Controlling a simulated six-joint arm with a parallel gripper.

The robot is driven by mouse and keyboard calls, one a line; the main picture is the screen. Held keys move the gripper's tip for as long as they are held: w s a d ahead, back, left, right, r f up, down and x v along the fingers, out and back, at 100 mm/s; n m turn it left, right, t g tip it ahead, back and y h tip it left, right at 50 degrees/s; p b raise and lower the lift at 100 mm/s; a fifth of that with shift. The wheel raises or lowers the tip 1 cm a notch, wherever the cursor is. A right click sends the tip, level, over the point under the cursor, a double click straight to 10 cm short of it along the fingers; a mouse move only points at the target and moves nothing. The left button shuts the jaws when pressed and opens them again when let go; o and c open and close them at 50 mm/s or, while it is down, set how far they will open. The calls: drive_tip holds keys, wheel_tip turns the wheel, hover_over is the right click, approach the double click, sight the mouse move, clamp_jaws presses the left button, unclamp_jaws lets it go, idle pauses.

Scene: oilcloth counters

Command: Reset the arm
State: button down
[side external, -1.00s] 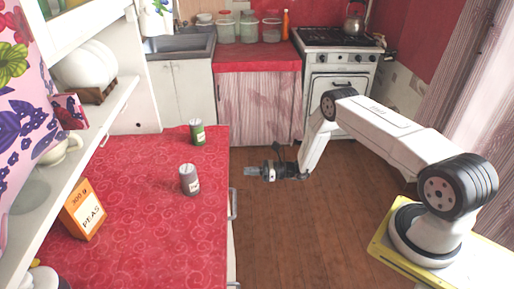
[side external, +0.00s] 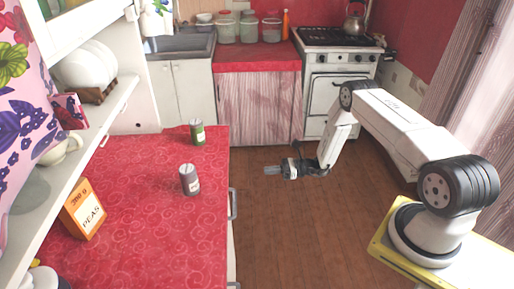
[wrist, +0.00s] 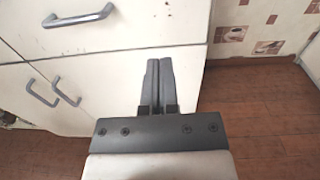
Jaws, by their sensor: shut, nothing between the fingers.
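My gripper (side external: 272,170) is shut and empty. In the side external view it hangs over the wooden floor, to the right of the red counter and apart from it, pointing left. In the wrist view my gripper (wrist: 159,72) shows its two dark fingers together, in front of white cabinet fronts. My arm reaches from its base on the yellow stand at the right.
On the red counter (side external: 130,240) stand a green can (side external: 197,132), a grey can (side external: 189,180) and an orange peas box (side external: 83,209). Metal handles (wrist: 69,92) stick out from the cabinet. A stove (side external: 340,75) stands behind. The floor (side external: 300,230) is clear.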

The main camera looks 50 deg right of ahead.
drive_tip(key=s+a+r+n+g+h, duration=0.3)
drive_tip(key=s+a+r+n+g, duration=0.4)
drive_tip(key=a+r+n+g, duration=0.3)
drive_tip(key=s+a+r+n+h, duration=0.2)
drive_tip(key=s+r+n+h, duration=0.8)
drive_tip(key=n, duration=0.6)
drive_tip(key=shift+s+r, duration=0.75)
drive_tip(key=shift+r, duration=0.05)
